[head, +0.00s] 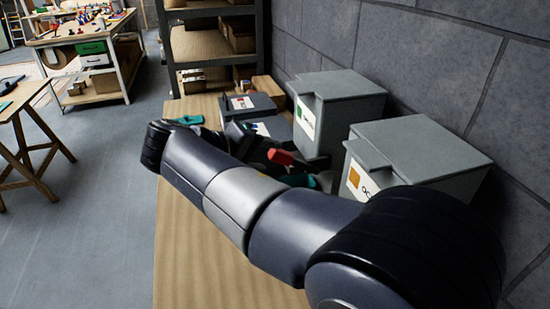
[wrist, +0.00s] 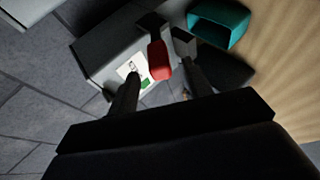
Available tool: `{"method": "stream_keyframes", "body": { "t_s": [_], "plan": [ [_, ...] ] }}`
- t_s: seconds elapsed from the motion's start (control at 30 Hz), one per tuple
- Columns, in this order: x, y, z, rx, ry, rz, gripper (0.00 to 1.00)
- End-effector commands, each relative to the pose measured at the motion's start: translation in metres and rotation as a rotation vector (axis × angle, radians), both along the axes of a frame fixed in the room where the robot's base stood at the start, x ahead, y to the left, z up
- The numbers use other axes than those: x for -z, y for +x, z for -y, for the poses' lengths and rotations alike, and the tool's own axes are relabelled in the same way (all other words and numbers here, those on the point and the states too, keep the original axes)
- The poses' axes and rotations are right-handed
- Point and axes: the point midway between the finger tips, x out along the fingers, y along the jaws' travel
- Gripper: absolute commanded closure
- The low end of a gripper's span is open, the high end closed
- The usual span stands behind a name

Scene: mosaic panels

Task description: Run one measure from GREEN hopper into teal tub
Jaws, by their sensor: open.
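The GREEN hopper (head: 320,110) is a grey lidded box against the wall, with a green-marked label on its front. In the wrist view its label (wrist: 135,76) shows a green square. A red lever (head: 280,157) is in front of it; its red end (wrist: 160,62) lies between my fingers in the wrist view. My gripper (wrist: 160,70) is open around or just short of the lever; contact is unclear. A teal tub (wrist: 217,22) shows open-topped in the wrist view. In the head view, teal shows behind my arm (head: 188,120) and beside my gripper (head: 312,182), both partly hidden.
An orange-labelled hopper (head: 420,160) stands nearest on the right. Smaller grey units with red (head: 242,103) and blue labels stand farther back. My arm crosses above the wooden bench (head: 195,260), whose near part is clear. Shelving (head: 212,45) stands behind.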

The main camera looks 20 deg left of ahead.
Motion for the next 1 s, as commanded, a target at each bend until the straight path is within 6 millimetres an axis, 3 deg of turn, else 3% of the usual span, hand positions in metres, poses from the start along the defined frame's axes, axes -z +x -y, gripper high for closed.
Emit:
{"method": "stream_keyframes", "body": {
  "t_s": [0.2,0.4,0.77,1.0],
  "plan": [
    [-0.019,-0.031,-0.017,-0.002,0.001,0.0,0.53],
    [-0.028,-0.044,-0.022,0.0,-0.001,-0.001,0.53],
    [-0.028,-0.044,-0.022,0.001,-0.001,-0.001,0.53],
    [-0.017,-0.025,-0.012,0.004,-0.002,-0.001,0.53]
  ]
}}
